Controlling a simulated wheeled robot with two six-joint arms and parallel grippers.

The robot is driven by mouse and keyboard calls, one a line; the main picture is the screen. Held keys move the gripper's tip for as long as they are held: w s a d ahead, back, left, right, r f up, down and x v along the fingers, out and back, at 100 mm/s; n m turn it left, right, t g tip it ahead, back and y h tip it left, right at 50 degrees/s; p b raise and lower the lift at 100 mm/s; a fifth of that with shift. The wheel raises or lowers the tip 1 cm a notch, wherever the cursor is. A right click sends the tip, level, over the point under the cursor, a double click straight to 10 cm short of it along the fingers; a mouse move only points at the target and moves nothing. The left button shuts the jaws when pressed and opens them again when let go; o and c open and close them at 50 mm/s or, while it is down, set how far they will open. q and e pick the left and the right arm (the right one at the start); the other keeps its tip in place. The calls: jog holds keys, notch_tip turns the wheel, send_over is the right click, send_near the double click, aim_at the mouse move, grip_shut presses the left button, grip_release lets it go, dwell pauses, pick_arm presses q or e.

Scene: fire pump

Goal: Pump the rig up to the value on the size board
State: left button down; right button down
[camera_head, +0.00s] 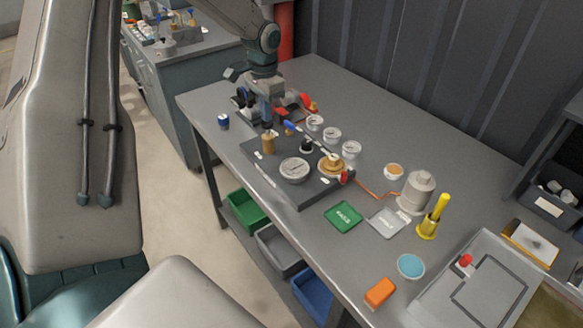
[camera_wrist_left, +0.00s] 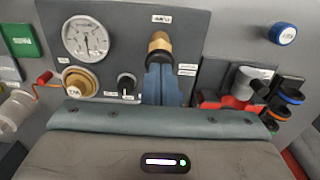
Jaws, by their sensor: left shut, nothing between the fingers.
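The rig is a dark plate (camera_head: 258,172) on the grey bench, and its panel also shows in the left wrist view (camera_wrist_left: 215,30). A large white dial gauge (camera_head: 294,170) sits on it and shows in the wrist view (camera_wrist_left: 87,38); its reading is too small to tell. A brass plunger knob (camera_head: 268,143) stands upright on the plate (camera_wrist_left: 159,44). A brass round cap (camera_head: 332,163) and a black knob (camera_wrist_left: 126,83) are beside the gauge. My left gripper (camera_head: 266,125) is shut and empty, its blue fingertips (camera_wrist_left: 161,68) close to the plunger knob; contact is unclear. I cannot identify the size board.
A green card (camera_head: 343,216), grey card (camera_head: 387,222), white canister (camera_head: 416,190), yellow-handled tool (camera_head: 433,217) and orange block (camera_head: 380,292) lie to the right.

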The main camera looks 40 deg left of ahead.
pick_arm(q)
jog(key=shift+s+f+b, duration=0.1)
jog(key=shift+f+b, duration=1)
jog(key=shift+f, duration=0.4)
jog(key=shift+r, duration=0.15)
jog(key=shift+r+p, duration=0.95)
jog(key=shift+r, duration=0.45)
jog(key=shift+f, duration=0.15)
jog(key=shift+f+b, duration=1.2)
jog(key=shift+f, duration=0.3)
jog(key=shift+r+p, duration=1.05)
jog(key=shift+r, duration=0.65)
